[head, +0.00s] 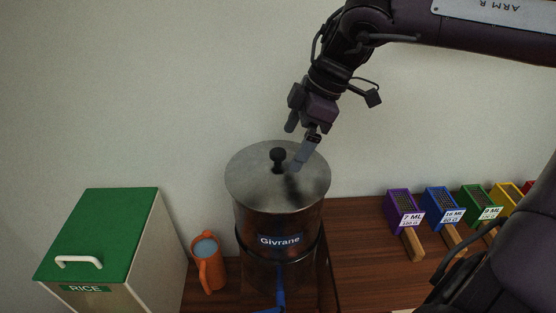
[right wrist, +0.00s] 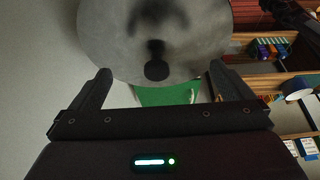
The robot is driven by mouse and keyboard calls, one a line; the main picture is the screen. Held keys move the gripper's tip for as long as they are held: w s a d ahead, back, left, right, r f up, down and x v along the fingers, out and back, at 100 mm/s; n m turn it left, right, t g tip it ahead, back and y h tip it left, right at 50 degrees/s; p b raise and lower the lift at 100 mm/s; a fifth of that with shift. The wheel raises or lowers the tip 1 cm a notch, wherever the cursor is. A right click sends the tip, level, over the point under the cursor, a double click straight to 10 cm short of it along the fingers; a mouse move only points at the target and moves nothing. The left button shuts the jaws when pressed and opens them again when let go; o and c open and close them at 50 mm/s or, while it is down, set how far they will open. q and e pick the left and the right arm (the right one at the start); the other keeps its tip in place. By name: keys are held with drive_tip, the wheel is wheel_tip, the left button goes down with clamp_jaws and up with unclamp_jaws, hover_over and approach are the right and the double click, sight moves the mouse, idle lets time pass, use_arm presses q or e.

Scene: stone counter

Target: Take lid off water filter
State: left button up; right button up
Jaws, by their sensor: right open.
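The water filter (head: 280,223) is a steel cylinder labelled "Givrane" with a blue tap low on its front. Its round metal lid (head: 252,182) sits on top, with a black knob (head: 278,157) at the middle. My right gripper (head: 296,148) is above the lid, close to the knob and slightly to its right. In the right wrist view the fingers (right wrist: 160,82) are spread, with the knob (right wrist: 157,70) between and ahead of them, and the lid (right wrist: 105,40) beyond. Nothing is held. My left gripper is not in view.
A rice bin (head: 110,235) with a green top stands at the left. An orange mug (head: 212,272) stands between bin and filter. Several coloured, labelled scoops (head: 404,212) line the wooden counter (head: 350,250) at the right. The wall is close behind.

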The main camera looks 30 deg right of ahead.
sight(284, 151)
drive_tip(key=shift+a+f, duration=0.2)
drive_tip(key=shift+f, duration=0.15)
drive_tip(key=shift+w+a+f+p, duration=0.15)
drive_tip(key=shift+f+p, duration=0.1)
drive_tip(key=shift+p, duration=0.25)
drive_tip(key=p+x, duration=0.1)
drive_tip(key=x, duration=0.1)
drive_tip(key=p+x, duration=0.1)
drive_tip(key=x, duration=0.1)
drive_tip(key=shift+w+f, duration=0.15)
drive_tip(key=shift+w, duration=0.3)
drive_tip(key=shift+c, duration=0.4)
drive_tip(key=c, duration=0.7)
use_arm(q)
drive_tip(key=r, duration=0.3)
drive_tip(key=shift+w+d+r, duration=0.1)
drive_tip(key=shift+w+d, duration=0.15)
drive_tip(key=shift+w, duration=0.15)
use_arm(e)
drive_tip(key=shift+c, duration=0.5)
